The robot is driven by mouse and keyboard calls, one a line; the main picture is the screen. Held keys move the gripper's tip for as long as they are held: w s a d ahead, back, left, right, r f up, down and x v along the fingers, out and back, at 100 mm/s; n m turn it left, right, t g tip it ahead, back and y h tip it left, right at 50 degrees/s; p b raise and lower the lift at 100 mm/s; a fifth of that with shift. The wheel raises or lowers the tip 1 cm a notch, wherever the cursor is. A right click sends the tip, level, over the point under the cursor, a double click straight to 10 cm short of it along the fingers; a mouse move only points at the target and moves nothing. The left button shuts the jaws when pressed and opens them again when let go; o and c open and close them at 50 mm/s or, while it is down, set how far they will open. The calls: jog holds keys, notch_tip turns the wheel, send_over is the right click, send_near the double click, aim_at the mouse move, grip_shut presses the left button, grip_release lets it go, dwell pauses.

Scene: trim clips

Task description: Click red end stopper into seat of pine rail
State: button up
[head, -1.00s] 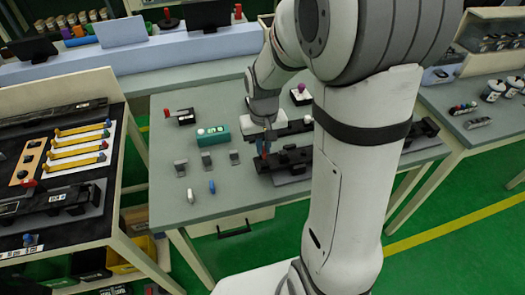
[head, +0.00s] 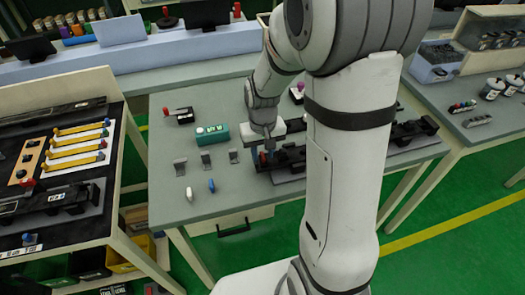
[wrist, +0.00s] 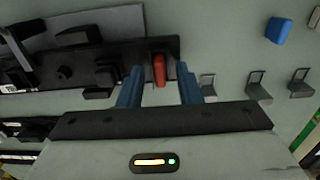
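The red end stopper (wrist: 159,70) is at the right end of a black rail (wrist: 105,62) in the wrist view. My gripper (wrist: 160,85) has its two blue fingers on either side of the stopper, with a visible gap on each side, so it is open. In the head view the gripper (head: 267,148) is low over the left end of the dark rail (head: 291,160), and a bit of the red stopper (head: 263,156) shows there. I cannot tell how deep the stopper sits in its seat. No pine colour shows on this rail.
Several small grey brackets (head: 180,167) stand left of the rail, with a white piece (head: 189,194) and a blue piece (head: 211,185) in front. A teal box (head: 212,134) stands behind them. A second dark rail (head: 410,131) lies at right, partly behind my arm.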

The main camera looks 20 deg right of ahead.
aim_at(263, 155)
notch_tip(263, 155, up, 12)
jog(key=s+r+t, duration=0.3)
jog(key=s, duration=1.1)
jog(key=shift+s+d, duration=0.1)
